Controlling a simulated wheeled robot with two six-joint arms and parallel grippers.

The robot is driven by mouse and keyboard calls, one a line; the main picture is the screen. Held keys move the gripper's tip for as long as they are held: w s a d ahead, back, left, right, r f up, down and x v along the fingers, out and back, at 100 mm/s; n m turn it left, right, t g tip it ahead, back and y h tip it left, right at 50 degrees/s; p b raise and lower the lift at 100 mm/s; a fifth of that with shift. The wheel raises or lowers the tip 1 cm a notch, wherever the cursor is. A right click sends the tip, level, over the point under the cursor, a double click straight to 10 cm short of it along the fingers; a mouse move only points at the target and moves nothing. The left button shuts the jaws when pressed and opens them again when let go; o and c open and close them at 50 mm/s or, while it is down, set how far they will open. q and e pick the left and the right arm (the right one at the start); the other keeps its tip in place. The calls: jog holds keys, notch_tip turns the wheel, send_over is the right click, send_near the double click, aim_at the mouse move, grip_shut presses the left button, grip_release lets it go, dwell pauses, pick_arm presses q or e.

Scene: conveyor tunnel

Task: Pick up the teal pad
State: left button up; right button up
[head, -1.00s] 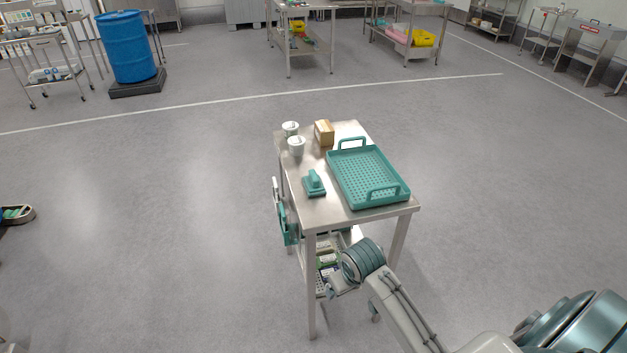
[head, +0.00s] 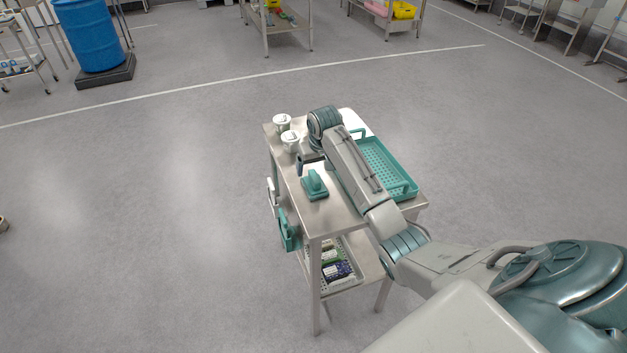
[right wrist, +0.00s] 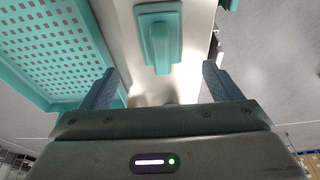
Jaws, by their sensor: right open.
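The teal pad (head: 315,186), a small block with a raised handle, lies on the metal cart top (head: 345,208) near its left edge. In the right wrist view the pad (right wrist: 159,36) shows at the top, beyond and between the two fingers. My right gripper (head: 302,167) is above the cart top, just behind the pad and apart from it. The right gripper also shows in the right wrist view (right wrist: 158,82), with fingers wide apart and nothing between them. My left gripper is not in view.
A teal perforated tray (head: 400,179) lies right of the pad, partly hidden by my right arm. Two white cups (head: 282,122) (head: 290,141) stand at the cart's back left. A lower shelf holds a basket (head: 352,282) of packets. The floor left of the cart is clear.

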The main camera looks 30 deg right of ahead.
aim_at(315, 175)
jog(key=p+x, duration=0.2)
jog(key=x, duration=0.4)
jog(key=shift+a+f, duration=0.1)
jog(key=shift+f+p, duration=0.3)
jog(key=shift+w+f, duration=0.15)
jog(key=shift+f, duration=0.25)
jog(key=c, duration=1.1)
